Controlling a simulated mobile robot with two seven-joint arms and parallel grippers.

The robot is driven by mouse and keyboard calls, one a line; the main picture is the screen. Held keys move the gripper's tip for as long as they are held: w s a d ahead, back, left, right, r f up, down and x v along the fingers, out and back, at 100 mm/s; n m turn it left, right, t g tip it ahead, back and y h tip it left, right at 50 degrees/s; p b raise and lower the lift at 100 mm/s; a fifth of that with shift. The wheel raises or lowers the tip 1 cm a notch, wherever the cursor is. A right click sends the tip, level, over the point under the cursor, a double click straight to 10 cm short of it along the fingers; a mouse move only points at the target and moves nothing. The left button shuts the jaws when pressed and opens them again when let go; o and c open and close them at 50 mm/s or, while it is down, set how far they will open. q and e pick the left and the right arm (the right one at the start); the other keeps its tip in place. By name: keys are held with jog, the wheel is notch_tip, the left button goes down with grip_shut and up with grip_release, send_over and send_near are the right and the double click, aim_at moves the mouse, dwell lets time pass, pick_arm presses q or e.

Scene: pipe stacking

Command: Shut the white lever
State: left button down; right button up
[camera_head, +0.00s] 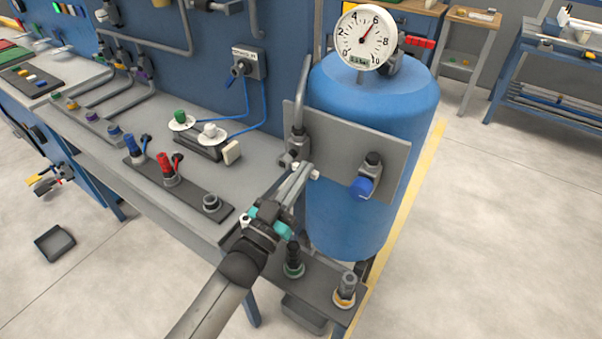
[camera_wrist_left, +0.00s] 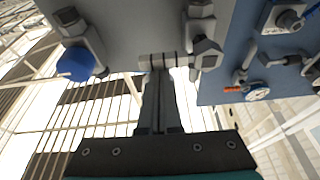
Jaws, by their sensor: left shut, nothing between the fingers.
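The white lever (camera_head: 315,174) is a short pale handle on the grey valve plate (camera_head: 338,148) in front of the blue tank. In the left wrist view the lever (camera_wrist_left: 182,59) lies horizontally beside a grey valve fitting (camera_wrist_left: 205,50). My left gripper (camera_head: 304,169) is shut and empty, with its fingertips at the lever. In the left wrist view the fingertips (camera_wrist_left: 158,68) overlap the lever's middle, and pale ends show on both sides. I cannot tell whether they touch it. My right gripper is not in view.
A blue valve knob (camera_head: 362,187) sits on the plate's right side. The blue tank (camera_head: 375,110) carries a round gauge (camera_head: 366,38) on top. Left is a bench (camera_head: 185,205) with several fittings. Two more fittings stand on a low shelf (camera_head: 318,290) below my gripper.

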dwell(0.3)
pick_arm(q)
notch_tip(320, 180, up, 4)
jog(key=p, duration=0.4)
jog(key=v, duration=1)
jog(key=shift+b, duration=0.35)
